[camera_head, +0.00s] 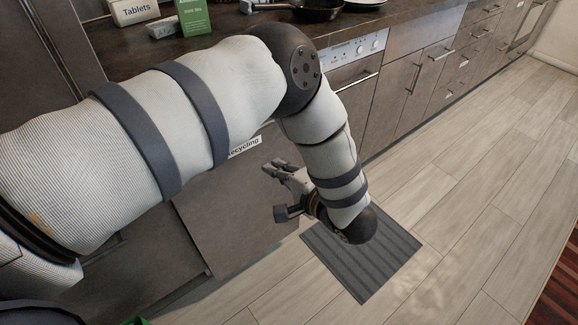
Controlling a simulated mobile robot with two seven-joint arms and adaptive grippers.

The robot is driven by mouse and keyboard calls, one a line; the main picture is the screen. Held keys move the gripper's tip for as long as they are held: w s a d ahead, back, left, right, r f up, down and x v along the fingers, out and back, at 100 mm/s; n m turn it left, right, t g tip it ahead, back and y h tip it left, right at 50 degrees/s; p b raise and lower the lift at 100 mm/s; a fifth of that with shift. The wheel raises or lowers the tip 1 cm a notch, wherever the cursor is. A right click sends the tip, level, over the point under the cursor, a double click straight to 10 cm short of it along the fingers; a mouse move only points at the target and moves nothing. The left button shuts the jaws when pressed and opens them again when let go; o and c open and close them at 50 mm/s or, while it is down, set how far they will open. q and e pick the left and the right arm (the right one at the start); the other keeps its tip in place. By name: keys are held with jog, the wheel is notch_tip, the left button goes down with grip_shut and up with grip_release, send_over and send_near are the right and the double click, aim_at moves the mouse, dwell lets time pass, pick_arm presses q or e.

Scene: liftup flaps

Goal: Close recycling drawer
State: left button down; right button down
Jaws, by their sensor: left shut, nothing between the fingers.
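The recycling drawer front (232,215) is a dark grey-brown panel below the counter. Its white "Recycling" label (245,146) shows beside my forearm. My right gripper is not in view.
A dishwasher-like appliance (352,52) and more cabinets (412,85) run to the right. A grey ribbed mat (362,258) lies on the wooden floor under my left wrist. Boxes and a pan (318,10) stand on the counter. Floor to the right is clear.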

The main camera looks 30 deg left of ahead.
aim_at(248, 147)
pick_arm(q)
jog(key=x, duration=0.6)
jog(key=r+x, duration=0.1)
jog(key=x, duration=0.2)
jog(key=shift+w+a, duration=0.25)
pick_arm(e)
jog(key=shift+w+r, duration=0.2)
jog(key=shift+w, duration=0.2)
